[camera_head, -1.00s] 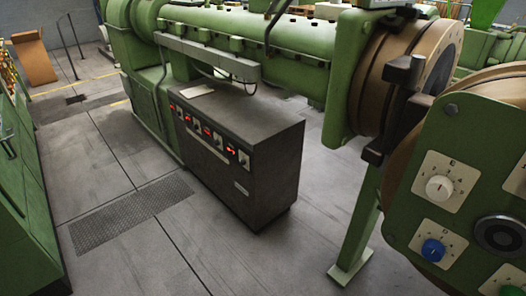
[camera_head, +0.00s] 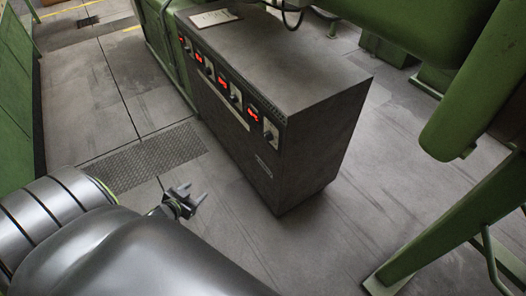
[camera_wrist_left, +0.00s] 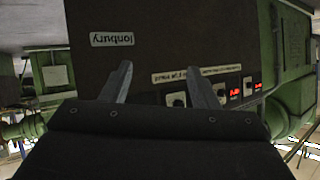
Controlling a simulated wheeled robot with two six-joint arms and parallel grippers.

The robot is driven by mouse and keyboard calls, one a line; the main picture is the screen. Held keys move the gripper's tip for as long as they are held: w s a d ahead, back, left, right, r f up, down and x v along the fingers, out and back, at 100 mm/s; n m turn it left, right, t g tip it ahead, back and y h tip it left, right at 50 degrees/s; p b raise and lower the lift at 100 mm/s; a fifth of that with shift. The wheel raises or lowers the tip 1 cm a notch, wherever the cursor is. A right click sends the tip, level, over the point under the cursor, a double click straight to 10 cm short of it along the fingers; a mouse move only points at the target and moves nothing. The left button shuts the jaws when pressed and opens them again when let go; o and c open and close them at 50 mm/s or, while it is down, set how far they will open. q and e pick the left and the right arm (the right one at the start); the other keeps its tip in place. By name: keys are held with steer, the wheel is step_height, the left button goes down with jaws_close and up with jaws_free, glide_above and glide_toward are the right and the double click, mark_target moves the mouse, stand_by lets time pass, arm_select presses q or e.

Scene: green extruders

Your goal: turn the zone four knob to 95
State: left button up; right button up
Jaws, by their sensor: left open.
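The dark control cabinet (camera_head: 330,105) has a row of knobs and red displays on its front. The knob at the panel's near right end (camera_head: 269,134) is white-plated; its zone number and setting are too small to read. It seems to be the knob closest to the nameplate in the left wrist view (camera_wrist_left: 176,99). My left gripper (camera_head: 196,192) is open and empty, in front of the cabinet, left of and below that knob and apart from it. In the wrist view its open fingers (camera_wrist_left: 158,68) point toward the cabinet front. My right gripper is out of view.
The upside-down nameplate (camera_wrist_left: 112,39) sits on the cabinet front. A paper (camera_head: 214,18) lies on the cabinet top. A green machine leg (camera_head: 440,240) stands at right, and a green cabinet (camera_head: 18,100) at left.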

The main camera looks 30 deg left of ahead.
arm_select(q)
steer(key=w+d+r+m+t+h+b, duration=0.2)
steer(key=w+r+m+t+h+b, duration=0.15)
steer(key=w+r+b, duration=0.3)
steer(key=m+t+h+b, duration=0.2)
steer(key=h+b, duration=0.3)
glide_toward(265, 138)
steer(key=shift+g+y, duration=0.25)
steer(key=x, duration=0.7)
steer(key=shift+w+d+r, duration=0.15)
steer(key=shift+w+r, duration=0.15)
steer(key=shift+w+d, duration=0.15)
steer(key=shift+w, duration=0.3)
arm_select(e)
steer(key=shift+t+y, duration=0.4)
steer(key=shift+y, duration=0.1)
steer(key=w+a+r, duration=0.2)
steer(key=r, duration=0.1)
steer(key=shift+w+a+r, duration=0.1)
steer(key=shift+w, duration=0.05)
arm_select(q)
steer(key=c, duration=1)
